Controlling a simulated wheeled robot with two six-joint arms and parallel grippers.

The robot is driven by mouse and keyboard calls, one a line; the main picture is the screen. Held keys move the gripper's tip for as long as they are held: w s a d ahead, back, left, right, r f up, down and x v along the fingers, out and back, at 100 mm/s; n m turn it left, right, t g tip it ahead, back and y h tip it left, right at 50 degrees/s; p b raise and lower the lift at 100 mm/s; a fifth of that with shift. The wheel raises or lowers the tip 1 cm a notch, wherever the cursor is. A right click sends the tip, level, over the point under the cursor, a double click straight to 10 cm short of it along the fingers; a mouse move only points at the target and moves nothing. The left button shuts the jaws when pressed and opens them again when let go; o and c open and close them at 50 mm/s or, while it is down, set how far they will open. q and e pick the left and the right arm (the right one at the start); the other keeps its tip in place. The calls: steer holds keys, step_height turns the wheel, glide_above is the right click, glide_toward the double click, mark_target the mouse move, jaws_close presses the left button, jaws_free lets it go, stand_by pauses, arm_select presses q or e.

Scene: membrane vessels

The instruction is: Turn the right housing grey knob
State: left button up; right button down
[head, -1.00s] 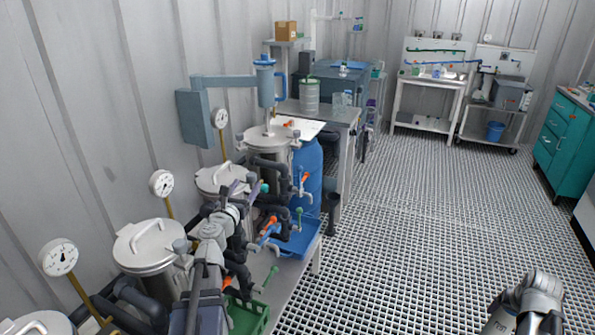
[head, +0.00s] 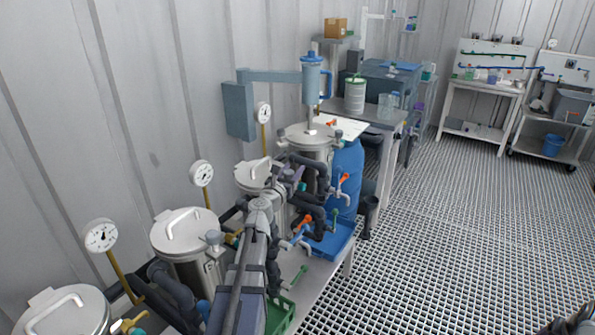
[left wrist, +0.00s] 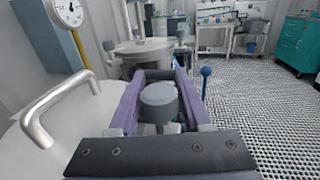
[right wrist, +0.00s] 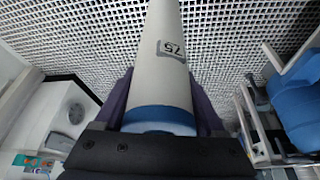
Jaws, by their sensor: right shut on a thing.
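A grey knob (left wrist: 158,98) stands between the two purple fingers of my left gripper (left wrist: 160,82) in the left wrist view. The fingers are spread on either side of it; I cannot tell whether they touch it. A steel housing lid with a bar handle (left wrist: 62,112) is close on the left. In the head view my left gripper (head: 290,176) is beside a steel housing lid (head: 258,172), and the knob is hidden there. My right gripper (right wrist: 162,110) is shut on a pale cylinder with a blue band (right wrist: 168,60).
More steel housings (head: 185,232) stand in a row along the wall, with pressure gauges (head: 202,173) on brass stems. Dark pipes and valves crowd the front side. A blue barrel (head: 347,180) stands beyond.

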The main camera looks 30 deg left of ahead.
arm_select(q)
jaws_close()
